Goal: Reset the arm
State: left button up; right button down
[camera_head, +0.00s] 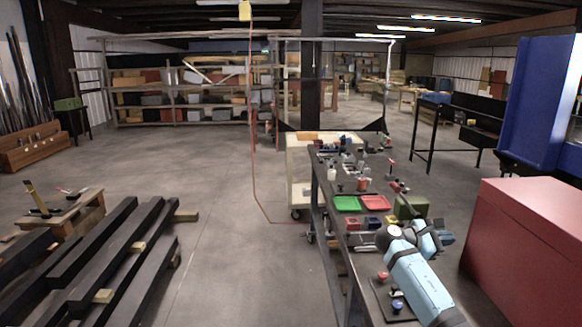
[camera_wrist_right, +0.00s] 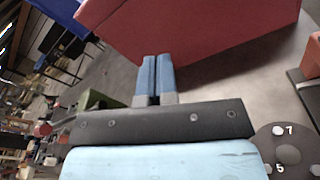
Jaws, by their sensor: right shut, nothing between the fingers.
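My right arm, light blue with dark grey joints, reaches in from the lower right of the head view over the long workbench. Its gripper (camera_head: 446,237) is at the bench's right side, partly hidden by the arm. In the right wrist view the two blue fingers of the right gripper (camera_wrist_right: 157,78) lie side by side, shut, with nothing between them. They point toward the red box and the grey floor. My left arm and gripper are not in view.
The workbench (camera_head: 340,262) carries a green tray (camera_head: 346,204), a red tray (camera_head: 376,202) and small parts. A large red box (camera_head: 530,245) stands to the right. Dark beams (camera_head: 120,250) lie at left. The floor between beams and bench is clear.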

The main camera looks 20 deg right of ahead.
jog(key=w+a+f+m+t+y, duration=0.1)
jog(key=w+a+f+t+y, duration=0.15)
jog(key=w+t, duration=0.35)
jog(key=w+a+f+t+y, duration=0.1)
jog(key=w+a+t+y, duration=0.1)
jog(key=w+t+y, duration=0.35)
jog(key=w+a+r+m+t+y, duration=0.3)
jog(key=w+a+m+t+y, duration=0.4)
jog(key=a+t, duration=0.25)
jog(key=s+a+f+g+y, duration=0.2)
jog(key=s+a+f, duration=0.5)
jog(key=s+f, duration=0.45)
jog(key=s+a+f+g+y, duration=0.1)
jog(key=s+a+f+g, duration=0.1)
jog(key=s+a+f, duration=0.8)
jog(key=s+a+f+g, duration=0.1)
jog(key=s+a+f, duration=0.1)
jog(key=s, duration=0.7)
jog(key=s+a+f+g+y, duration=0.1)
jog(key=s+a+f, duration=0.2)
jog(key=s, duration=0.6)
jog(key=s+a+f+g, duration=0.1)
jog(key=s+a+f, duration=0.1)
jog(key=s, duration=0.7)
jog(key=shift+s+a+f+y, duration=0.15)
jog(key=shift+s+f+y, duration=0.2)
jog(key=shift+f, duration=0.5)
